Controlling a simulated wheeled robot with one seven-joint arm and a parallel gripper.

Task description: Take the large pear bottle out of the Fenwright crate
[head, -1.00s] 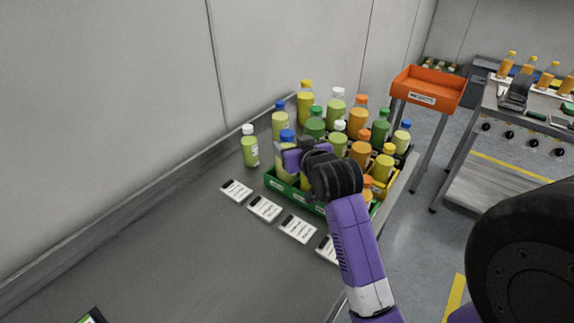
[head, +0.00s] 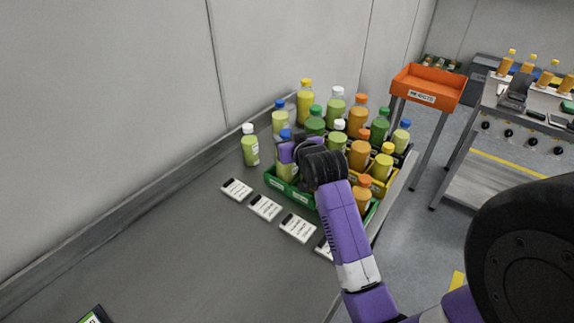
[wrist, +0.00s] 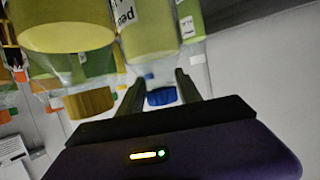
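A large bottle of pale green juice with a blue cap (head: 286,134) stands in the front green crate (head: 306,198), at its left end, partly hidden by my gripper. In the wrist view this bottle (wrist: 147,35) appears upside down; its label seems to read "pear", and its blue cap (wrist: 161,97) lies between my fingers. My gripper (head: 287,152) is at the bottle's upper part. In the wrist view my gripper (wrist: 160,88) is open, with a finger on each side of the neck and visible gaps. The crate's lettering is too small to read.
A yellow crate (head: 382,187) and a dark one with more bottles stand close behind. A yellow-capped bottle (wrist: 65,25) is close beside my fingers. A white-capped bottle (head: 250,150) stands loose at left.

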